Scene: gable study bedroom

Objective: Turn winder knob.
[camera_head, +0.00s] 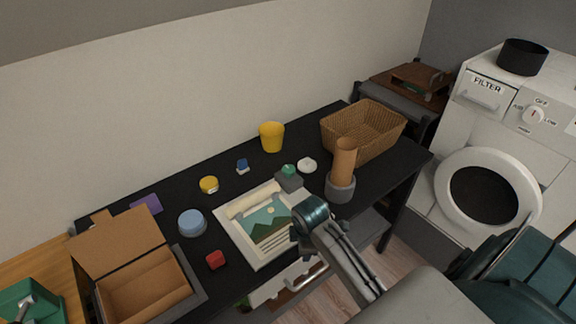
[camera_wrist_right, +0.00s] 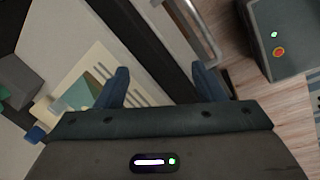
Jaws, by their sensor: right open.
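A picture board (camera_head: 266,228) with a cream roll (camera_head: 255,200) along its upper edge lies on the black desk (camera_head: 330,125). A grey block with a green knob (camera_head: 288,169) stands just beyond the roll's right end; I cannot tell for sure whether this is the winder knob. In the wrist view the cream roll (camera_wrist_right: 46,108) and grey block (camera_wrist_right: 20,75) show at the left. My right gripper (camera_head: 312,215) is over the board's right edge, apart from the knob. Its fingers (camera_wrist_right: 163,85) are spread and empty. My left gripper is not in view.
A yellow cup (camera_head: 271,137), wicker basket (camera_head: 365,130) and brown cylinder in a grey holder (camera_head: 341,188) stand behind. A blue round tub (camera_head: 192,222), red cube (camera_head: 215,260) and open cardboard box (camera_head: 140,280) are left.

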